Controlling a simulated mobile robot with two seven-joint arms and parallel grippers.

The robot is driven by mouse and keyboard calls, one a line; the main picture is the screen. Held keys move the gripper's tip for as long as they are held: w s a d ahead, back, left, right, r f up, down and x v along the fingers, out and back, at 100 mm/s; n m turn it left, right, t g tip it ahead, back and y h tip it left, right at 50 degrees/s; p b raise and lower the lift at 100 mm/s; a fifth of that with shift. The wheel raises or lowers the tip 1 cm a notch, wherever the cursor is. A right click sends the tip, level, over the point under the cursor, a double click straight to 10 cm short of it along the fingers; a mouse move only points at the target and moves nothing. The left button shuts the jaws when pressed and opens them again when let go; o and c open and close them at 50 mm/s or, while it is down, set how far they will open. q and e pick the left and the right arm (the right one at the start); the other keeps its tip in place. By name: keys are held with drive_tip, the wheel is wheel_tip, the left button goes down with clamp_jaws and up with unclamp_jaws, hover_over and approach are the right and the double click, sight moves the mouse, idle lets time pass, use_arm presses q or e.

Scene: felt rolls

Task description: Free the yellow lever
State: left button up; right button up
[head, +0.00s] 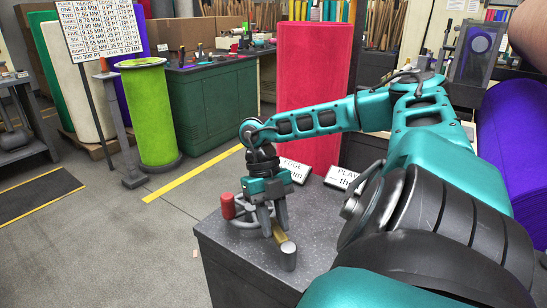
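A small yellow lever (280,236) shows on the grey-topped dark cabinet, just at my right gripper's fingertips. It reaches toward a short grey cylinder (288,258). A grey hand wheel (243,218) with a red knob (228,205) is just left of the fingers and partly hidden by them. My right gripper (273,234) points down over this spot. Its two fingers look apart, with a narrow gap, and hide part of the lever's upper end. I cannot tell whether they touch or grip the lever. My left gripper is not in view.
The cabinet top (225,245) is bare at the front left. Two printed signs, one white (293,169) and another (342,178), stand behind the gripper. A tall red felt roll (310,80) rises behind. A lime roll (150,112) stands on the floor; a purple roll (515,150) is right.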

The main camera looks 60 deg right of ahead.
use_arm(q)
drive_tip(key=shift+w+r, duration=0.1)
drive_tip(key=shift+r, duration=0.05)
use_arm(e)
drive_tip(key=o, duration=0.4)
use_arm(q)
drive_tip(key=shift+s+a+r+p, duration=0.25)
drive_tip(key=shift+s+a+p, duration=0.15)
drive_tip(key=shift+p, duration=0.75)
use_arm(e)
drive_tip(key=v, duration=1.3)
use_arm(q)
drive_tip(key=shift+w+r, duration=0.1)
